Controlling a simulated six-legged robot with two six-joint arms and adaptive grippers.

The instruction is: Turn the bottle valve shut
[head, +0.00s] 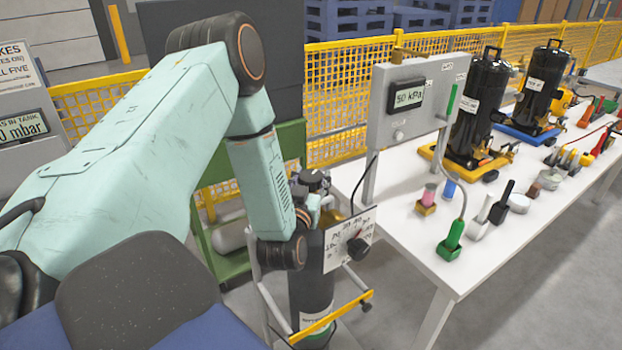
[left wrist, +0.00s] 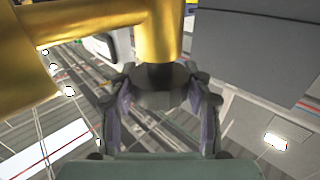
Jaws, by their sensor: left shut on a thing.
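The dark gas bottle (head: 311,285) stands upright in a trolley frame beside the table's near left corner. Its brass valve (head: 331,217) shows in part at the top, behind my left arm. In the left wrist view the brass valve body (left wrist: 165,30) fills the upper part, with a dark valve knob (left wrist: 162,80) on its end. My left gripper (left wrist: 163,92) has a finger on each side of this knob and is shut on it. In the head view my left gripper (head: 316,182) is small and partly hidden behind my arm. My right gripper is not in view.
A gauge panel (head: 408,97) reads 50 kPa. A green cart (head: 222,240) stands behind the bottle.

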